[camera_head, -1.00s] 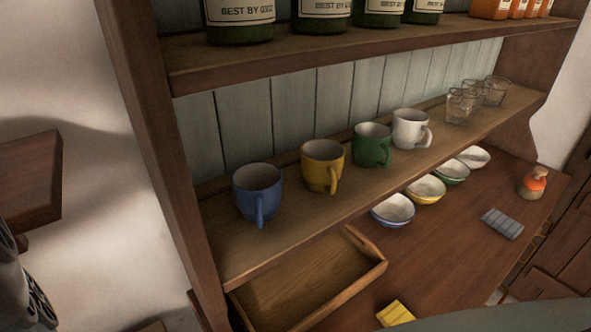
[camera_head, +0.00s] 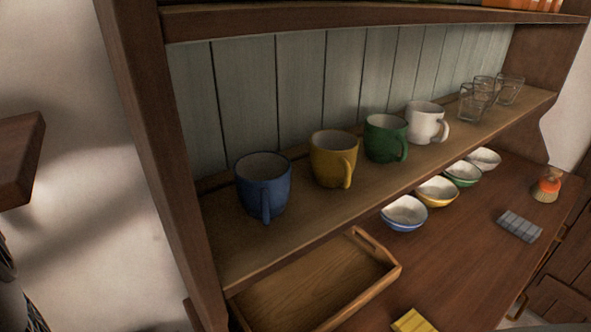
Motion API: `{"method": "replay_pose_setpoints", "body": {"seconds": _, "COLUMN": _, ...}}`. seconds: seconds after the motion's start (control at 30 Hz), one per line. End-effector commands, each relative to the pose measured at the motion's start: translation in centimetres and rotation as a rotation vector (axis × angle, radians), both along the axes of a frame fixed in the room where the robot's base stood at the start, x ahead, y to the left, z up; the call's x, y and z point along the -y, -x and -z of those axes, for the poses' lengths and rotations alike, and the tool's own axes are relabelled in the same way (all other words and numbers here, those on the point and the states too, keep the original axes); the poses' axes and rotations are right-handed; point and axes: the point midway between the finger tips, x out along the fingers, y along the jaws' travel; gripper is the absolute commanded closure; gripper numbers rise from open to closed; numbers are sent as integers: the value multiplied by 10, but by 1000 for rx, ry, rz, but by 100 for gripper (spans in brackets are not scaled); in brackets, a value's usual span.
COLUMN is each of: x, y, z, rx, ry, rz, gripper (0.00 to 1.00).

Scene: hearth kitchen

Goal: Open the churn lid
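No churn and no churn lid show in the head view.
A wooden hutch shelf (camera_head: 235,255) carries blue (camera_head: 263,188), yellow (camera_head: 333,160), green (camera_head: 385,140) and white mugs (camera_head: 424,124) and glasses. A dark wooden ledge (camera_head: 15,160) is left.

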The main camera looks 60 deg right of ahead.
Motion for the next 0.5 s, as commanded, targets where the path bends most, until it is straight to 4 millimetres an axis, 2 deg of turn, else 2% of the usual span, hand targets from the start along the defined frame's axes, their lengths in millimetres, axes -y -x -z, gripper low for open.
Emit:
{"method": "replay_pose_setpoints", "body": {"seconds": 0.3, "x": 1, "y": -4, "z": 2, "rx": 2, "ry": 6, "rz": 11, "gripper": 100}}
{"method": "replay_pose_setpoints", "body": {"seconds": 0.33, "x": 1, "y": -4, "z": 3, "rx": 2, "ry": 6, "rz": 11, "gripper": 82}}
{"method": "replay_pose_setpoints", "body": {"seconds": 0.5, "x": 1, "y": -4, "z": 2, "rx": 2, "ry": 6, "rz": 10, "gripper": 64}}
